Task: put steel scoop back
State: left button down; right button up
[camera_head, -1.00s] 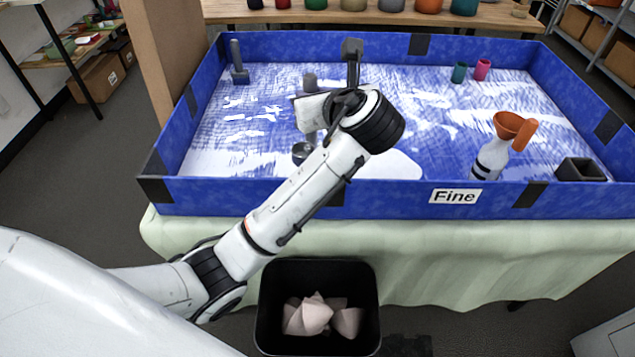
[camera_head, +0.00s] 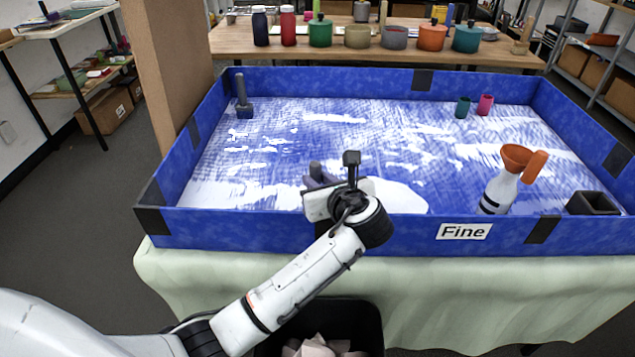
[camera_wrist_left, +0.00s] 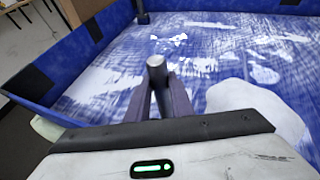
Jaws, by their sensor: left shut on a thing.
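The steel scoop shows as a grey upright handle end (camera_wrist_left: 157,72) between the fingers of my left gripper (camera_wrist_left: 160,92) in the left wrist view. The gripper is shut on it. In the head view my left gripper (camera_head: 318,182) is over the near middle of the blue-walled tray (camera_head: 330,228), close behind its front wall. The scoop's handle tip (camera_head: 315,168) shows just above the fingers. The scoop's lower part is hidden by my wrist, so I cannot tell whether it touches the tray floor. My right gripper is out of view.
A dark block with an upright handle (camera_head: 243,100) stands in the back left corner. Teal (camera_head: 463,107) and pink (camera_head: 485,104) cups stand at the back right. The tray's middle is open.

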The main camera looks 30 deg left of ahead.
pick_arm(q)
jog(key=shift+f, duration=0.1)
jog(key=c, duration=1.6)
grip_release()
jog(key=shift+o, duration=0.2)
jog(key=v, duration=1.2)
jog(key=shift+p, duration=0.45)
